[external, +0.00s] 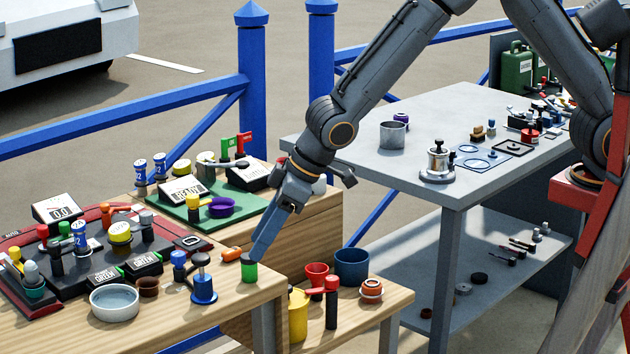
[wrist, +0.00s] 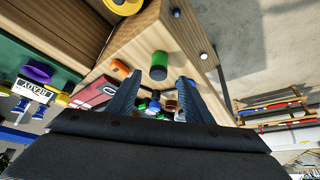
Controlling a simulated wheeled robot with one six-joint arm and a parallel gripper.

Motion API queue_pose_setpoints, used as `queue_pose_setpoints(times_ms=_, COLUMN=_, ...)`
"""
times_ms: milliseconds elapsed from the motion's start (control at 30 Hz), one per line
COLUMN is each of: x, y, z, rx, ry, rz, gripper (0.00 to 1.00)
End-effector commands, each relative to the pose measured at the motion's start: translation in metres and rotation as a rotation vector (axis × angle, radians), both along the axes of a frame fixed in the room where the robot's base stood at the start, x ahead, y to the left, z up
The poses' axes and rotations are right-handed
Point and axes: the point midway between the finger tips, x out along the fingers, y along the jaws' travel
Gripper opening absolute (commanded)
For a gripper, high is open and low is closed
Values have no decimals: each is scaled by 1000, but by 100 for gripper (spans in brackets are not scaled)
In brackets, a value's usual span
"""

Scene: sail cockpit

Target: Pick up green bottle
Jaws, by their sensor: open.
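The green bottle (external: 249,270) is a small green cylinder with a dark cap, upright near the right edge of the wooden table. In the wrist view the green bottle (wrist: 159,66) shows just beyond and between the fingertips. My gripper (external: 262,246) reaches down from the upper right, its fingers right at the bottle's top. In the wrist view my gripper (wrist: 158,85) is open, with a finger on either side and nothing held. I cannot tell whether a finger touches the bottle.
An orange object (external: 231,253) lies just left of the bottle. A blue-and-grey valve-like piece (external: 203,284) and a white bowl (external: 114,303) stand nearer the front left. Red cup (external: 317,274) and blue cup (external: 351,267) stand on a lower wooden shelf to the right.

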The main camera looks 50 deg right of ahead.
Motion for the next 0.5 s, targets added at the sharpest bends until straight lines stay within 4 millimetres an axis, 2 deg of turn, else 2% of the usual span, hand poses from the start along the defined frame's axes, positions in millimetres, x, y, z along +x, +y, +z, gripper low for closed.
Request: queue_pose_setpoints(times_ms=500, x=19, y=15, z=-48, rx=-1, ry=1, rz=0, gripper=47)
